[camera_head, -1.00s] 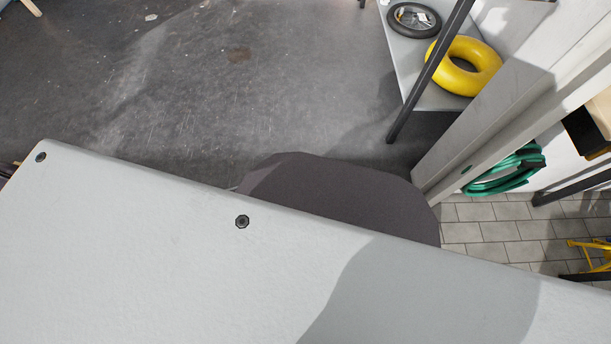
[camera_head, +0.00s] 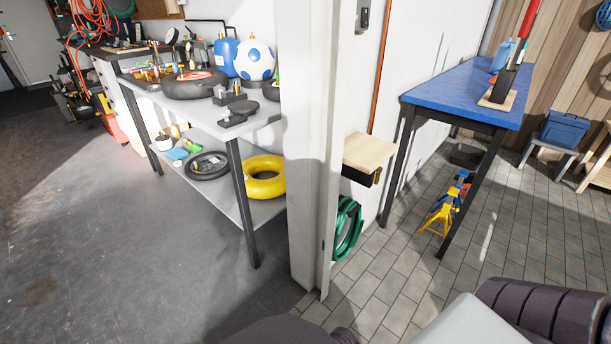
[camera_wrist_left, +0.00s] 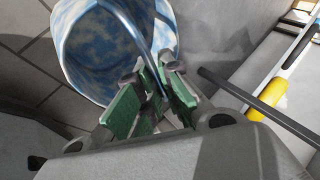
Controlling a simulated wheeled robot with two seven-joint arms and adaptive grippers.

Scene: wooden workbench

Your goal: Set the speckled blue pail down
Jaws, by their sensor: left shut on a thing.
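The speckled blue pail (camera_wrist_left: 88,55) shows in the left wrist view, at the upper left. It is pale blue with white blotches, and its open mouth and inside face the camera. The pail and both grippers are out of the head view. My right gripper shows in neither view.
A blue-topped workbench (camera_head: 455,92) stands at right. A small wooden shelf (camera_head: 369,152) is on the wall by a white post (camera_head: 306,120). Left of it are grey shelves (camera_head: 205,115) with a yellow ring (camera_head: 265,187). Yellow stands (camera_head: 440,215) are under the bench. Tiled floor (camera_head: 375,290) is open.

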